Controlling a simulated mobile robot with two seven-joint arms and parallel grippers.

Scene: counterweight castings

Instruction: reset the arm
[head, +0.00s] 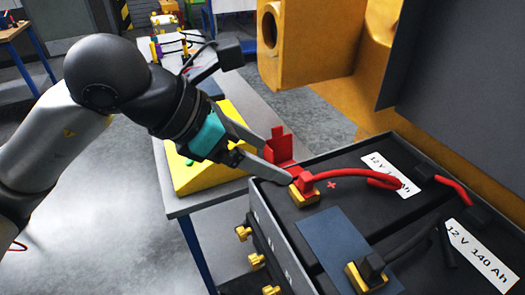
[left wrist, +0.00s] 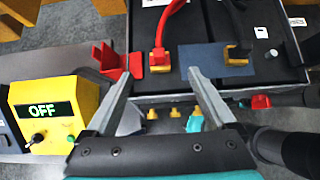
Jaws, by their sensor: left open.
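My left arm reaches in from the left in the head view. Its gripper (head: 277,163) is open, with nothing between the fingers. The fingertips are beside the red-booted battery terminal (head: 304,187) and in front of a red bracket (head: 280,150); whether they touch either, I cannot tell. In the left wrist view the open fingers (left wrist: 163,66) point toward the near edge of the battery box, with the yellow terminal clamp (left wrist: 160,60) between them in the picture.
The battery box (head: 262,217) has yellow knobs (head: 256,261) on its side and red cables (head: 350,174) on top. A yellow control box (left wrist: 70,92) reading OFF stands on the grey bench (head: 175,207). An orange machine (head: 320,45) stands behind. Open floor (head: 100,215) lies at left.

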